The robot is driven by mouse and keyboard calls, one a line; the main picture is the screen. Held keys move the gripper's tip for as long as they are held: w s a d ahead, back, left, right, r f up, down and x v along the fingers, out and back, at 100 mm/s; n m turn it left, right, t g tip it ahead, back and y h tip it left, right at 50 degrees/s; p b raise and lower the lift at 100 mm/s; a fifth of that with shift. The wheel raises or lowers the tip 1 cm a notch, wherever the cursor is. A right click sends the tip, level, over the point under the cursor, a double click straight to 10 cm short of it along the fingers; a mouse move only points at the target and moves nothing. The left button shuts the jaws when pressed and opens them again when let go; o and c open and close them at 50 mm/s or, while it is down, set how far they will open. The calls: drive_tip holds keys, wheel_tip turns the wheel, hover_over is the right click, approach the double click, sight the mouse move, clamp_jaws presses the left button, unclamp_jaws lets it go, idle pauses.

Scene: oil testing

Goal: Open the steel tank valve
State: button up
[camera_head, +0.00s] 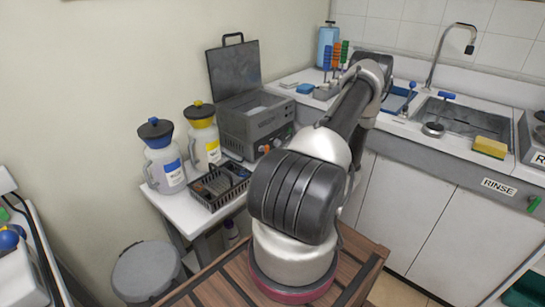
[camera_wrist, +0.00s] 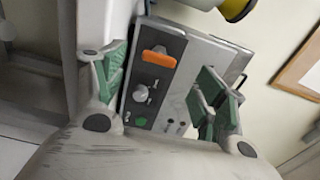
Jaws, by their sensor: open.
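A green lever handle (camera_head: 534,203) sits on the counter front at the far right, below a RINSE label; I cannot tell if it is the tank valve. A steel container (camera_head: 530,140) is cut off at the right edge above it. My gripper (camera_wrist: 165,85) is open and empty, its green-padded fingers apart. Between them in the wrist view is a grey control panel (camera_wrist: 155,85) with an orange switch, a knob and a green button. It looks like the front of the grey machine (camera_head: 255,120). In the head view my arm hides the gripper.
Two jugs, one blue-labelled (camera_head: 164,155) and one yellow-labelled (camera_head: 203,137), and a black basket (camera_head: 220,186) stand by the machine. The sink (camera_head: 465,119) has a tall faucet (camera_head: 440,55) and a yellow sponge (camera_head: 490,147) beside it. A round bin (camera_head: 146,271) stands lower left.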

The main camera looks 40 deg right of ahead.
drive_tip(key=shift+s, duration=1.45)
drive_tip(key=shift+d, duration=0.1)
drive_tip(key=w+a+r+n+g+y, duration=0.2)
drive_tip(key=a+r+n+g+y, duration=0.9)
drive_tip(key=a+r, duration=1)
drive_tip(key=s+a+r+n+g+h, duration=0.3)
drive_tip(key=s+a+r+g+h, duration=0.2)
drive_tip(key=s+a+r+g, duration=0.15)
drive_tip(key=s+r+n+t+h, duration=0.3)
drive_tip(key=s+r+t+h, duration=0.1)
drive_tip(key=s+r+h, duration=0.2)
drive_tip(key=shift+s+d+r+h, duration=0.2)
drive_tip(key=shift+r+h, duration=0.4)
drive_tip(key=shift+r, duration=0.5)
